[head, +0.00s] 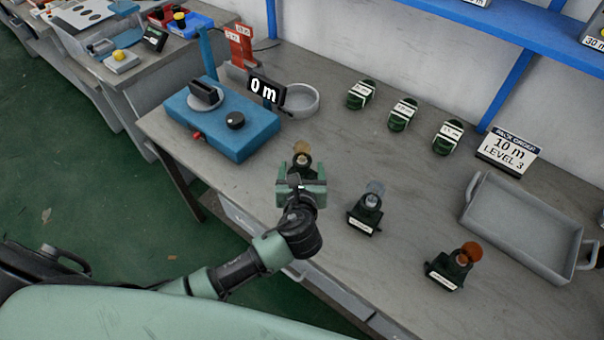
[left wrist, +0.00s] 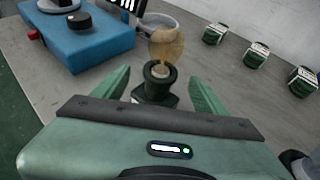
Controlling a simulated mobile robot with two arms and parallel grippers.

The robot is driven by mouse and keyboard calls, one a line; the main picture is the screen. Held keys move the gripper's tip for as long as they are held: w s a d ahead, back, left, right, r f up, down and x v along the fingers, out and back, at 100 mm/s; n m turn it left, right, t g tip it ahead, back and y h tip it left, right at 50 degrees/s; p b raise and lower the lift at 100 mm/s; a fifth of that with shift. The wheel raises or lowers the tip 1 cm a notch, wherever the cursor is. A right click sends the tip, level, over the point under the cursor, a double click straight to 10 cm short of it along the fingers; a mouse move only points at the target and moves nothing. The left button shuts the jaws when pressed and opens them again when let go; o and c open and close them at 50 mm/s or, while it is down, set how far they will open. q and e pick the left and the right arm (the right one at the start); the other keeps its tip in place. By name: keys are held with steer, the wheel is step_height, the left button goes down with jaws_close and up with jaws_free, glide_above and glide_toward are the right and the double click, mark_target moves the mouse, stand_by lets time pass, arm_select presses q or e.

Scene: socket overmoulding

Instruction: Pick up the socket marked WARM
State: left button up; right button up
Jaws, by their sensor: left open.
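Three dark green sockets stand in a front row on the grey bench, each with a round raised disc. The left one (head: 302,160) has a tan disc, the middle one (head: 368,205) a greyish disc, the right one (head: 455,265) an orange disc. Their front labels are too small to read; the left one's is hidden. My left gripper (head: 302,185) is open at the left socket. In the left wrist view that socket (left wrist: 158,88) appears between the spread fingers of the gripper (left wrist: 160,95). I cannot tell whether they touch it. My right gripper is not in view.
A blue machine (head: 222,125) with a "0 m" display (head: 266,89) and a round dish (head: 300,100) stand behind left. Several green-and-white coils (head: 403,114) line the back. A grey tray (head: 525,235) and a "10 m LEVEL 3" sign (head: 508,150) are at right.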

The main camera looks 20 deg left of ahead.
mark_target(302, 163)
arm_select(q)
steer(key=x, duration=0.5)
steer(key=shift+d, duration=0.1)
jaws_close()
